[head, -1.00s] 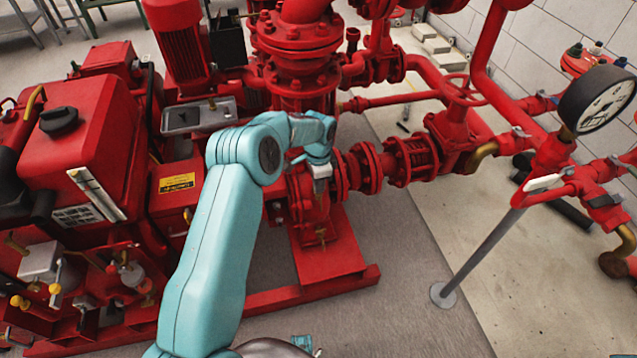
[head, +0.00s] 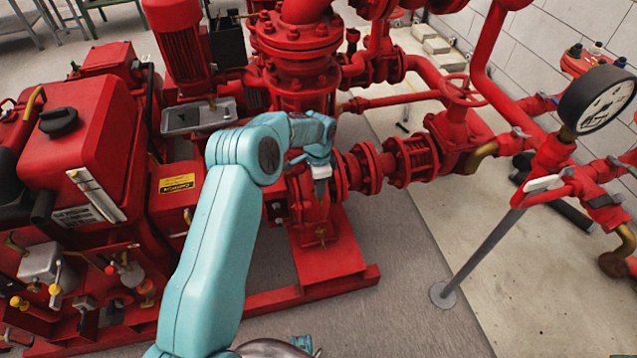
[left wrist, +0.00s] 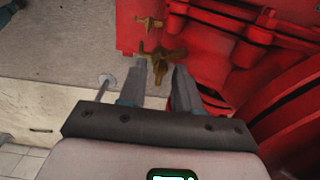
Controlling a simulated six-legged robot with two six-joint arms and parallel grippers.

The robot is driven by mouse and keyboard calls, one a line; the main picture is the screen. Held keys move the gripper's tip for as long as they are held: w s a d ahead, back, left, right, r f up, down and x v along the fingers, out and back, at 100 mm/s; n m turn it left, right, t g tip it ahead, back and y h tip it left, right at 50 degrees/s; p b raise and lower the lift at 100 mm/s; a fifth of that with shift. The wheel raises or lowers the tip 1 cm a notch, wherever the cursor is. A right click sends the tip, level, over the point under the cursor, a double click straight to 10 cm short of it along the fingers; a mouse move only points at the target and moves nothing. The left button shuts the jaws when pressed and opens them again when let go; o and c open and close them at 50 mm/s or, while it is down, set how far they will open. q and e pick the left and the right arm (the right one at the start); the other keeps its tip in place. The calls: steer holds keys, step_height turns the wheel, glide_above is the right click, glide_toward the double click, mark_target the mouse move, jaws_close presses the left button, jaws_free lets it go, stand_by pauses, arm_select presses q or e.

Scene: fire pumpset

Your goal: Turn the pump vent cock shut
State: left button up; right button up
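The brass cock (left wrist: 163,57) on the red pump casing shows in the left wrist view, just beyond and between my fingertips. Its body and short handle are small, and I cannot tell the handle's exact angle or whether a finger touches it. My left gripper (left wrist: 159,70) is open, one finger on each side of the cock. In the head view my left gripper (head: 321,172) is at the top of the red pump casing (head: 314,207), and the cock there is hidden behind it. My right gripper is not in view.
A second brass cock (left wrist: 149,22) lies farther off in the left wrist view. Red flanged pipe (head: 385,165) runs right from the pump. A pressure gauge (head: 600,100) and a grey support post (head: 478,258) stand at the right. Floor in front of the post is clear.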

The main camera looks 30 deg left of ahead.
arm_select(q)
step_height(320, 180, up, 16)
steer(key=p, duration=0.3)
steer(key=shift+r, duration=0.15)
steer(key=s+d+f+n+h, duration=0.2)
steer(key=s+d+f+n, duration=0.1)
steer(key=s+d+f, duration=0.6)
steer(key=s+d+f+n+h, duration=0.25)
steer(key=s+d+f, duration=0.45)
steer(key=d+f, duration=0.45)
steer(key=s+d+f+n, duration=0.1)
steer(key=s+d+n, duration=0.1)
steer(key=s, duration=0.5)
steer(key=s+d+n, duration=0.1)
steer(key=s+n, duration=0.2)
steer(key=s, duration=0.4)
step_height(320, 180, up, 15)
steer(key=p, duration=1.5)
steer(key=shift+w+d, duration=0.15)
steer(key=shift+w, duration=0.25)
